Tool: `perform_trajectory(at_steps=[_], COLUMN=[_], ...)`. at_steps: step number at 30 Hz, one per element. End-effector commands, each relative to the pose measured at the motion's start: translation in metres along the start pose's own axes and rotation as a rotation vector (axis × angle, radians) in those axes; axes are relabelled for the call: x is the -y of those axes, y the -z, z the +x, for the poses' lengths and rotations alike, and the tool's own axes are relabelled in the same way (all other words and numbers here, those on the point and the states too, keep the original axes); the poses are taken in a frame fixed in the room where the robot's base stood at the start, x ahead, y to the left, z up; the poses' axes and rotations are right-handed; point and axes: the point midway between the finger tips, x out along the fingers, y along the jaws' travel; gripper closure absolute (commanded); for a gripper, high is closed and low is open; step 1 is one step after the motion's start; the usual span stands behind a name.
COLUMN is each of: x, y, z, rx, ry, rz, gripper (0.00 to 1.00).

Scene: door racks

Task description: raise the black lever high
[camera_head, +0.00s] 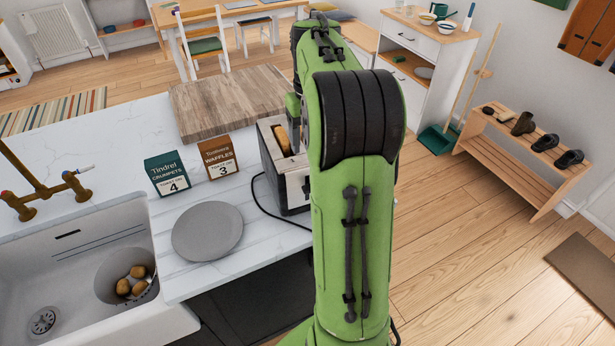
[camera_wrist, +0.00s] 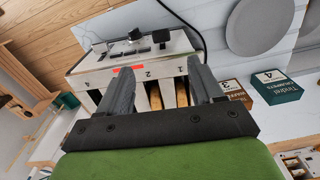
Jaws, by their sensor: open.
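The toaster (camera_head: 268,158) stands near the counter's right end, partly hidden by my green arm; browned bread (camera_head: 283,141) shows in a slot. In the wrist view, the toaster's pale end panel (camera_wrist: 105,73) carries several small black parts, including a black lever-like piece (camera_wrist: 135,34) and a black block (camera_wrist: 159,38). I cannot tell how high the lever sits. Numbers and a red mark (camera_wrist: 122,69) run along the panel edge. My gripper (camera_wrist: 159,65) is open, its two fingers apart over the toaster's slots, with no visible hold on the lever. The head view hides the fingers.
A grey plate (camera_head: 207,231), a green crumpets box (camera_head: 167,174) and a brown waffles box (camera_head: 218,157) stand left of the toaster. A wooden board (camera_head: 225,100) lies behind. A dark cord (camera_head: 262,204) loops beside the toaster. The sink (camera_head: 60,290) is at the left.

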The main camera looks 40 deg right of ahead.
Motion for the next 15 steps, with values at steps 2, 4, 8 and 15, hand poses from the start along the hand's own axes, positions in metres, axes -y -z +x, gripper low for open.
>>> perform_trajectory(at_steps=[2, 4, 8, 15], x=[0.0, 0.0, 0.001, 0.001], y=[-0.002, -0.001, -0.002, -0.001], z=[0.022, 0.04, 0.073, 0.128], rx=[0.006, 0.006, 0.005, 0.004], ry=[0.002, 0.001, 0.002, 0.001], rz=[0.001, 0.001, 0.0, 0.0], gripper=[0.34, 0.34, 0.34, 0.34])
